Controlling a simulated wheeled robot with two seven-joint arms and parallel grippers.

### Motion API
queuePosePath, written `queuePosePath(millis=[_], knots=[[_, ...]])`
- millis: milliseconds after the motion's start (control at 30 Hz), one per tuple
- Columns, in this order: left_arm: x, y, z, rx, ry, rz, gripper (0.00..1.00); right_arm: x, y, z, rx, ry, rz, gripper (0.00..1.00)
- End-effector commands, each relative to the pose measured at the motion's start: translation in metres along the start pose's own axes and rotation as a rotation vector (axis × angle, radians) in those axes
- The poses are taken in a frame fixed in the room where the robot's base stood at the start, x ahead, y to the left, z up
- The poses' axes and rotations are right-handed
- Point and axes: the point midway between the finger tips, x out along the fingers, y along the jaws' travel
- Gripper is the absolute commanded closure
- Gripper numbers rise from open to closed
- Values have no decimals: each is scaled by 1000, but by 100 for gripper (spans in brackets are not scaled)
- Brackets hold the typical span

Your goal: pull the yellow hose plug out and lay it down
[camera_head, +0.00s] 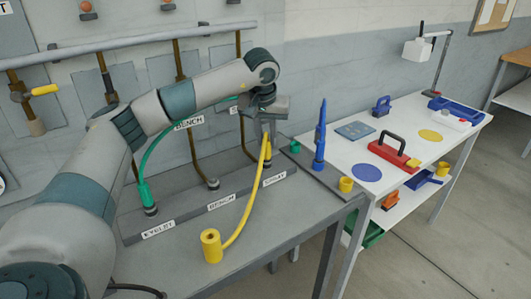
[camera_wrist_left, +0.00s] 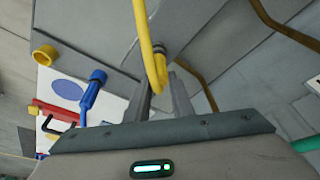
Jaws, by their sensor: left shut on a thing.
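The yellow hose (camera_head: 243,205) rises in a curve from a yellow cylindrical end piece (camera_head: 211,246) on the grey bench to the yellow plug (camera_head: 267,150) at the back rail. My left gripper (camera_head: 268,128) points down and is shut on the plug's upper part. The plug stands upright over the right end of the rail; I cannot tell how deep it sits in its socket. In the left wrist view the hose (camera_wrist_left: 147,40) bends in between the two fingers (camera_wrist_left: 163,95), which partly hide the plug. My right gripper is not in view.
A green hose (camera_head: 146,160) stands left on the labelled rail (camera_head: 163,228). A blue spike (camera_head: 320,140), a green cup (camera_head: 295,146) and a yellow cup (camera_head: 346,184) stand to the right. The bench front (camera_head: 170,265) has free room. A white table (camera_head: 400,130) holds tools.

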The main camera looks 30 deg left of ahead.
Motion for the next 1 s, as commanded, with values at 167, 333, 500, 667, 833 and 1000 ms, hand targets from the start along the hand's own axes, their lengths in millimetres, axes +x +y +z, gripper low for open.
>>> queuePosePath(millis=[167,333,500,667,833,1000], knots=[[-2,0,-1,0,1,0,100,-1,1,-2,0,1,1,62],[-4,0,-1,0,0,0,100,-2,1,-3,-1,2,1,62],[-6,0,-2,0,0,0,100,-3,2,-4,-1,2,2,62],[-8,0,-2,0,0,0,100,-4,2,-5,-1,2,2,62],[-10,0,-3,0,0,1,100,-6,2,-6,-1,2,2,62],[-12,0,-4,0,0,1,100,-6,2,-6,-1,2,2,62]])
